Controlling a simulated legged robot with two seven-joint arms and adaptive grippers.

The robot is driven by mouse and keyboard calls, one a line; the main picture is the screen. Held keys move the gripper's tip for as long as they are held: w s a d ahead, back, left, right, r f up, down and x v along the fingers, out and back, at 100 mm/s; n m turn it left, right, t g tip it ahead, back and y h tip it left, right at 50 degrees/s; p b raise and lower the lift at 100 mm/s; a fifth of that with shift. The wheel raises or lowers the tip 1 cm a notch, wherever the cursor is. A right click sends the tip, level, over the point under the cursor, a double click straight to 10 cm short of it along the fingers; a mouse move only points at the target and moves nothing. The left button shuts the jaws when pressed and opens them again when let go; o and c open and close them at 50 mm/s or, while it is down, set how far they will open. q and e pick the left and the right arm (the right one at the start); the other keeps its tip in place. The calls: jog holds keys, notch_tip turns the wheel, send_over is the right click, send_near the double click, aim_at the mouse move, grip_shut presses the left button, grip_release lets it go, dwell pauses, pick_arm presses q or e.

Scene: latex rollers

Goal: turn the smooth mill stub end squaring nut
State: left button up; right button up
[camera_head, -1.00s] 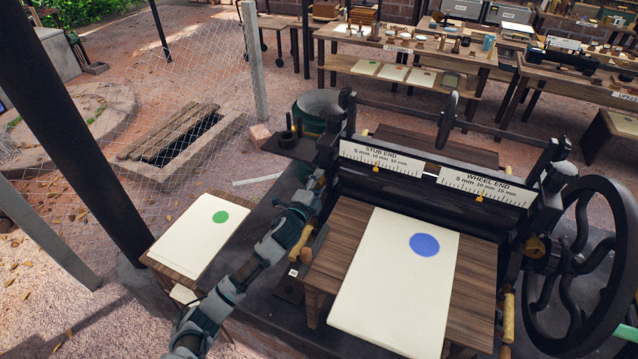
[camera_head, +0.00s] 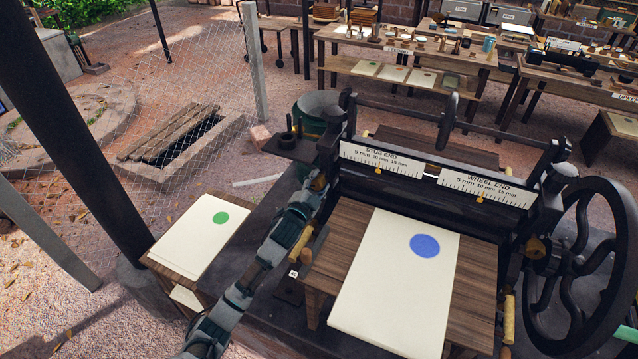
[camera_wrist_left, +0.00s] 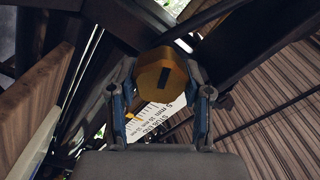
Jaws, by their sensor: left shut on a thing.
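In the head view my left gripper (camera_head: 319,181) is at the left end of the smooth mill, and the nut is hidden there. The white STUB END scale (camera_head: 381,158) has a small orange pointer (camera_head: 378,170) near its middle. The same scale shows upside down behind the nut in the left wrist view (camera_wrist_left: 155,118).
The WHEEL END scale (camera_head: 485,188) is on the right of the mill, beside a large black wheel (camera_head: 580,270). A cream sheet with a blue dot (camera_head: 395,285) lies on the wooden bed. Another sheet with a green dot (camera_head: 200,240) lies on a small table at left.

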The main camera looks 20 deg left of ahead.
pick_arm(q)
jog(key=shift+f, duration=0.45)
jog(key=o, duration=1)
jog(key=shift+o, duration=0.8)
jog(key=shift+a+r, duration=0.15)
jog(key=shift+a, duration=0.05)
jog(key=s, duration=1.1)
jog(key=shift+s, duration=0.4)
